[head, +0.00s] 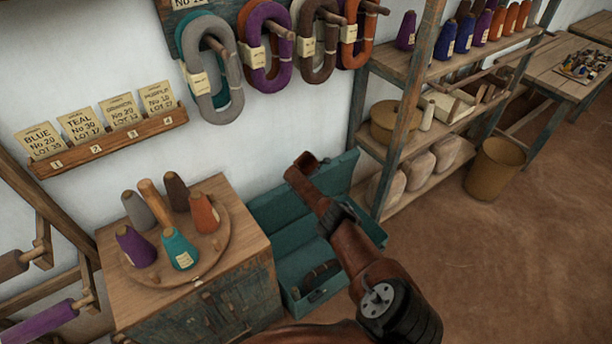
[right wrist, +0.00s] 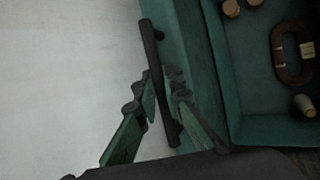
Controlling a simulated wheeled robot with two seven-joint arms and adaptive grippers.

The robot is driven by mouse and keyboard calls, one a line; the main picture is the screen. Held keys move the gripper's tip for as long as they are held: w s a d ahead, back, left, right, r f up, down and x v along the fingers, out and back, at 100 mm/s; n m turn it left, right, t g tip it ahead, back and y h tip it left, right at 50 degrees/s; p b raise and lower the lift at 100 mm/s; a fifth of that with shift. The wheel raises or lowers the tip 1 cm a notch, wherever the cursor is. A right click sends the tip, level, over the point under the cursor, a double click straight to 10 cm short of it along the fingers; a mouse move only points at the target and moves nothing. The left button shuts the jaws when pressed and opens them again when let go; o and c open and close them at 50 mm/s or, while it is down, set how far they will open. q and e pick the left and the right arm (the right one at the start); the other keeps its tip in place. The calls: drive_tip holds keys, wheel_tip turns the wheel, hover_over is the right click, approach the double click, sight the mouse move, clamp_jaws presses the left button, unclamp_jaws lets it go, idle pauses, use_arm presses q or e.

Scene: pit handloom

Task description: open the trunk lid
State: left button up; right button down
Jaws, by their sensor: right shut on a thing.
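The teal trunk (head: 292,296) stands on the floor between the cabinet and the shelf rack. Its lid (head: 342,178) is raised near the wall, and the inside shows. My right arm crosses in front of the trunk and hides part of it. In the right wrist view, my right gripper (right wrist: 160,84) is shut on the dark bar handle (right wrist: 151,38) at the edge of the teal lid (right wrist: 180,35), with one finger on each side. In the head view the fingers and handle are hard to make out. My left gripper is not in view.
A brown skein (right wrist: 284,55) and several small brown pieces lie inside the trunk. The cabinet (head: 240,305) with several yarn cones is close on the left. The shelf rack (head: 358,118) is close on the right. Skeins hang on the wall above. The floor (head: 500,260) at right is clear.

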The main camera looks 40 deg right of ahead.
idle(0.3)
drive_tip(key=c, duration=2)
unclamp_jaws()
drive_tip(key=shift+v, duration=6)
